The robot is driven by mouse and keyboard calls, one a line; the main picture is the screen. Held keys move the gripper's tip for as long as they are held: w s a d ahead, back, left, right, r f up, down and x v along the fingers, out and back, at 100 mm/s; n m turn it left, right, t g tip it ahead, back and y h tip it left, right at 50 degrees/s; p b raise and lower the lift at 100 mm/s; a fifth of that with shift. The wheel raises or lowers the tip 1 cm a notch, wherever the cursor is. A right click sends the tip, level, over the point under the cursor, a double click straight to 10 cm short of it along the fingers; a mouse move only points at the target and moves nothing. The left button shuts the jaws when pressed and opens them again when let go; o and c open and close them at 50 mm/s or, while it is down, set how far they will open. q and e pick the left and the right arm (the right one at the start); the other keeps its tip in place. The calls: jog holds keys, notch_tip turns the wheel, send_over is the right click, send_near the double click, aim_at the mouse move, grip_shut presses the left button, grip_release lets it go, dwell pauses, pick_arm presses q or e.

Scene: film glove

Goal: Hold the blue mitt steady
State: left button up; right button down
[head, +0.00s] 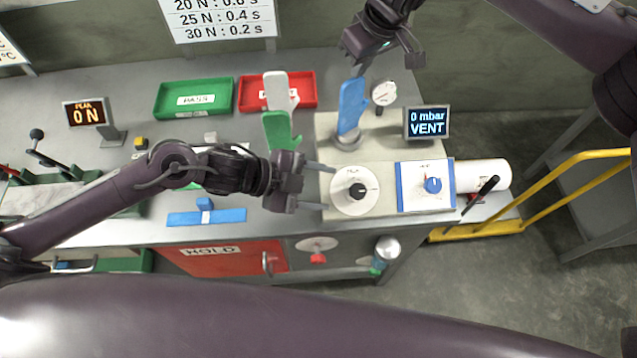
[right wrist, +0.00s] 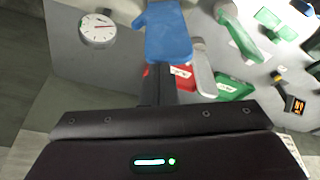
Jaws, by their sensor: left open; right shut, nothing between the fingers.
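In the right wrist view the blue mitt (right wrist: 168,38) lies just beyond my shut fingers (right wrist: 157,88). My right gripper (head: 366,66) is above and behind the mitt, shut and empty. Any contact with the mitt cannot be told. My left gripper (head: 322,187) is open and empty, pointing right at the box's front left, beside the black knob dial (head: 357,190) and below the mitt.
White (head: 281,90) and green (head: 277,130) mitts stand left of the box. Green (head: 194,98) and red (head: 306,92) trays lie behind. A yellow rail (head: 560,182) is at right.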

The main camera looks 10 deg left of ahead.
jog(key=shift+s+d+f, duration=0.1)
jog(key=shift+f, duration=0.15)
dwell(0.3)
jog(key=shift+w+r, duration=0.25)
jog(key=shift+r, duration=2.3)
jog(key=shift+r, duration=0.15)
jog(key=shift+r+p, duration=1.3)
jog(key=shift+p, duration=0.2)
jog(key=shift+s+r+p, duration=0.1)
jog(key=shift+r+p, duration=1.35)
